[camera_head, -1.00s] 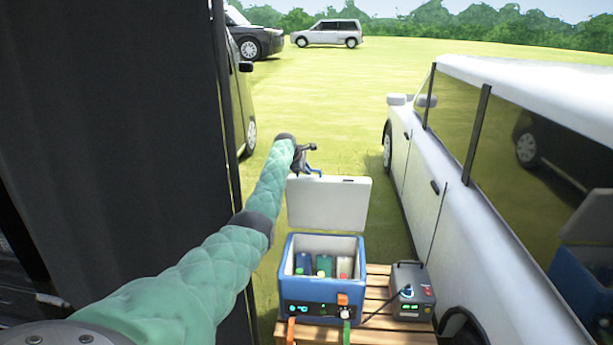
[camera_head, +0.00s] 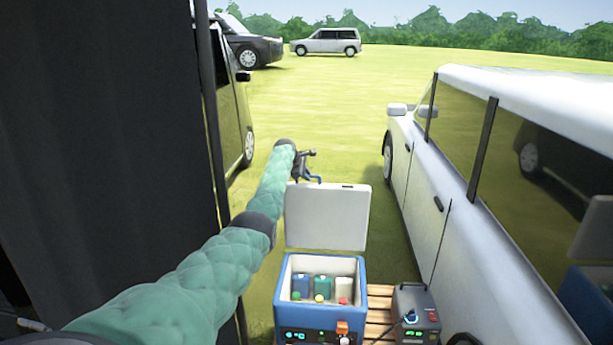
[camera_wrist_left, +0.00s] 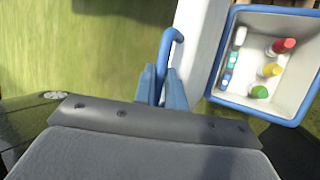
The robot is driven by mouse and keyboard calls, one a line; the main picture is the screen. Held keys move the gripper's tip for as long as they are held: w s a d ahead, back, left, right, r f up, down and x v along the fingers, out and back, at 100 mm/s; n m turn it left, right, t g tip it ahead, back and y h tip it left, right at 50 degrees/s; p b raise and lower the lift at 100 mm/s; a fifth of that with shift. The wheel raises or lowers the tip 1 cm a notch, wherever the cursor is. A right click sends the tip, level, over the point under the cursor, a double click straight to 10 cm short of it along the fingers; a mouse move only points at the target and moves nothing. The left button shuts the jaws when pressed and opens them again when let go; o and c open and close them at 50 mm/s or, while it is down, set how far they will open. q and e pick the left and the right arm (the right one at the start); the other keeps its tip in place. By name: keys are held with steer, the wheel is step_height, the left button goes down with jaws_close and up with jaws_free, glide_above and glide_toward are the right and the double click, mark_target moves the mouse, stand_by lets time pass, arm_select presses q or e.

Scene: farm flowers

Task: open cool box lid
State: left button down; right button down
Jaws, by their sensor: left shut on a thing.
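The blue cool box (camera_head: 318,328) stands open on a wooden pallet. Its white lid (camera_head: 327,217) stands up at the box's back edge, and the white interior is exposed. My left gripper (camera_head: 306,166) is at the lid's upper left corner. In the left wrist view, the gripper (camera_wrist_left: 163,86) is shut on the lid's blue handle (camera_wrist_left: 168,50), with a finger on each side of it. The lid's edge (camera_wrist_left: 195,40) and the open box (camera_wrist_left: 262,100) show to the right. My right gripper is in neither view.
Several bottles and packs (camera_head: 322,286) sit inside the box. A grey power unit (camera_head: 415,308) stands right of the box on the pallet (camera_head: 380,305). A white car (camera_head: 430,200) stands close on the right, a dark panel (camera_head: 110,150) on the left. Grass lies behind.

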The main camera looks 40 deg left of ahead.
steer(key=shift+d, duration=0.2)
